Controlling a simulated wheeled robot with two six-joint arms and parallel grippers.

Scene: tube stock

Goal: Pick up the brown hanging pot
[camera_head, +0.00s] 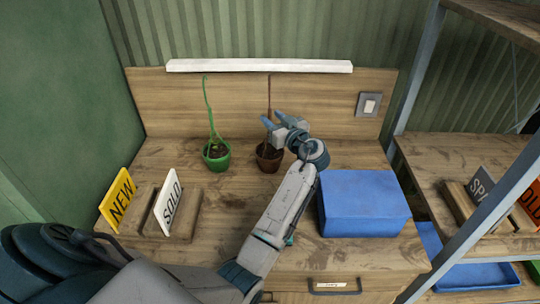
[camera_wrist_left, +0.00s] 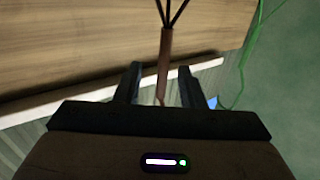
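The brown hanging pot (camera_head: 268,160) stands upright on the wooden bench, left of the blue box. Its thin brown hanger stem rises above it and shows in the left wrist view (camera_wrist_left: 165,52). My left gripper (camera_head: 274,119) is above the pot at the height of the stem. Its two fingers (camera_wrist_left: 163,88) are apart, with the stem appearing between them in the wrist view. I see no finger touching the stem. Part of the stem is hidden behind the gripper in the head view. My right gripper is not in view.
A green hanging pot (camera_head: 217,158) with a green stem (camera_head: 208,103) stands just left. A blue box (camera_head: 362,203) is to the right. SOLD (camera_head: 168,203) and NEW (camera_head: 118,200) signs are at the left. A wooden backboard (camera_head: 235,110) with a switch (camera_head: 369,105) stands behind.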

